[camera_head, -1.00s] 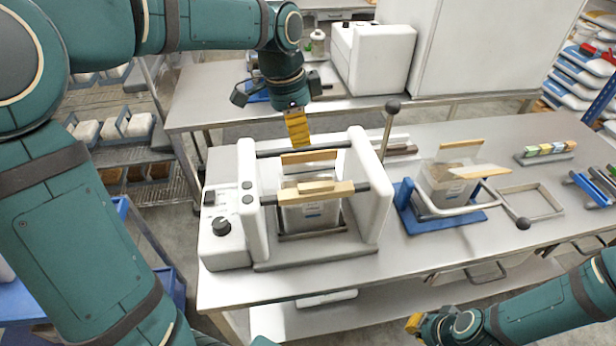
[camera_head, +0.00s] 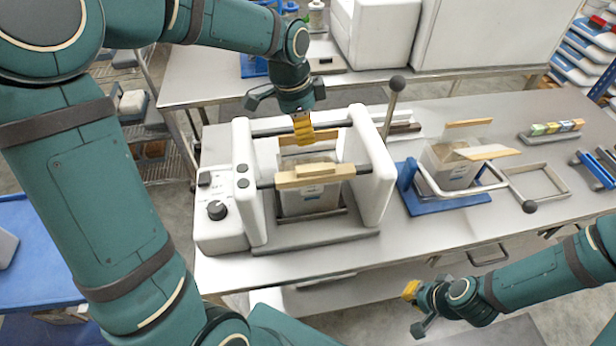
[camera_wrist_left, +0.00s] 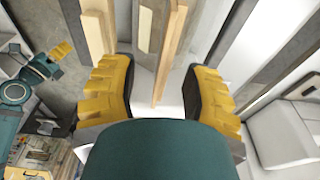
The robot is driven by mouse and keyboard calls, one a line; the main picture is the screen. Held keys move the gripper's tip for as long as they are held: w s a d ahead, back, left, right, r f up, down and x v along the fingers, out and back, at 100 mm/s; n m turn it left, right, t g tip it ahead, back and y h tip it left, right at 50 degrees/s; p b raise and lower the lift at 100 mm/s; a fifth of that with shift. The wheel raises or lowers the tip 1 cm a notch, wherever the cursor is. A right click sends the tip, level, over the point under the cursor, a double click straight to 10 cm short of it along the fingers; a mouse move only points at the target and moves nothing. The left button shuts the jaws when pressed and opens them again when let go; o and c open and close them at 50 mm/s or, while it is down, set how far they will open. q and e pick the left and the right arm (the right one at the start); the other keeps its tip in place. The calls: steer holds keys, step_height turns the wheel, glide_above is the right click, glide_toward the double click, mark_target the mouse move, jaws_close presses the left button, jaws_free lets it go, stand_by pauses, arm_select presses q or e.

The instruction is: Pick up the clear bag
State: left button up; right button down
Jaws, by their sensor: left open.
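A clear bag (camera_head: 308,203) with a small label stands in the white sealing machine (camera_head: 376,190), behind a front bar with a wooden block. A wooden strip (camera_head: 303,137) shows behind it at the top. A second clear bag (camera_head: 452,168) sits on a blue stand. My left gripper (camera_head: 302,127) is open, pointing down just above the rear strip. In the left wrist view the gripper (camera_wrist_left: 160,95) has yellow fingers apart, with a thin wooden strip (camera_wrist_left: 171,55) between them in the picture; contact is not visible. My right gripper (camera_head: 412,294) is at the table's front; its jaw state is unclear.
A lever with a dark ball knob (camera_head: 396,83) rises beside the machine. A metal frame (camera_head: 535,182) and a rack of small coloured blocks (camera_head: 552,129) stand to the right. The table's front strip (camera_head: 420,240) is clear.

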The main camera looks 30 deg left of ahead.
mark_target(309, 156)
arm_select(q)
steer(key=f, duration=0.3)
steer(key=w+f, duration=0.1)
steer(key=shift+w+d+f, duration=0.1)
steer(key=shift+d+f, duration=0.1)
steer(key=shift+d, duration=0.15)
steer(key=shift+f, duration=0.3)
steer(key=shift+f, duration=0.25)
jaws_close()
steer(key=shift+r, duration=0.1)
